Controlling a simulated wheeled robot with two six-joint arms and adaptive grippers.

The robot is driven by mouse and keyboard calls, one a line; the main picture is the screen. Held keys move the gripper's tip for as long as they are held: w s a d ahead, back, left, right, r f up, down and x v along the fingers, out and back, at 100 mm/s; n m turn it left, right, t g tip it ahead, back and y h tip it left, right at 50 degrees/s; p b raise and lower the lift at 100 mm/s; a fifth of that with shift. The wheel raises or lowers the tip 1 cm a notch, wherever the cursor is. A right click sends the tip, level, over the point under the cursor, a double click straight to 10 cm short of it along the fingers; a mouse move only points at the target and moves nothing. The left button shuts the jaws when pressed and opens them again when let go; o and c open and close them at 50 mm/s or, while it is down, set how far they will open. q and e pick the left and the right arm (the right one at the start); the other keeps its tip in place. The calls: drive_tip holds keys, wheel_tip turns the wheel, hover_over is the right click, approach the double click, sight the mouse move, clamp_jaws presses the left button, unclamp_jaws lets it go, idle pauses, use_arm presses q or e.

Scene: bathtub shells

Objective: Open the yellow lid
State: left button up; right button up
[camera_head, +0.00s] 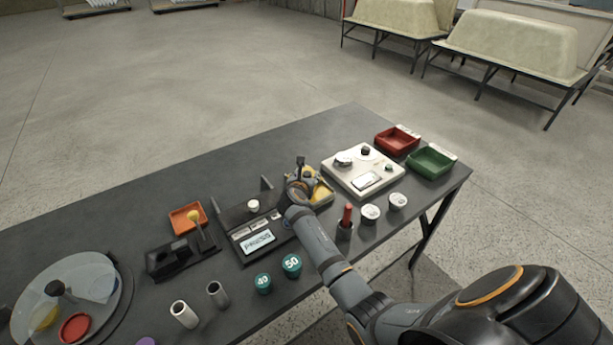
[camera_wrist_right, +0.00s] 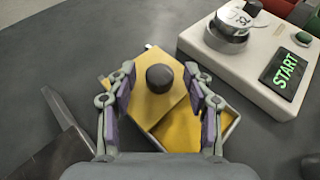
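The yellow lid (camera_wrist_right: 158,103) with a round dark knob (camera_wrist_right: 160,78) shows in the right wrist view. It sits askew over a yellow-lined box (camera_wrist_right: 228,128), part of whose inside is uncovered at the lower right. My right gripper (camera_wrist_right: 160,72) is open, with its fingers on either side of the knob and a visible gap on each side. In the head view my right gripper (camera_head: 301,178) is over the box (camera_head: 323,194) and hides much of the lid. My left gripper is not in view.
A white scale-like device (camera_head: 345,178) stands right beside the box, with red (camera_head: 397,140) and green (camera_head: 432,161) trays behind. A red-topped holder (camera_head: 346,222) and white-topped jars (camera_head: 371,213) stand near my right arm.

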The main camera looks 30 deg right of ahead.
drive_tip(key=shift+s+a, duration=0.1)
drive_tip(key=v, duration=0.7)
drive_tip(key=shift+s+a, duration=0.1)
drive_tip(key=shift+s, duration=0.05)
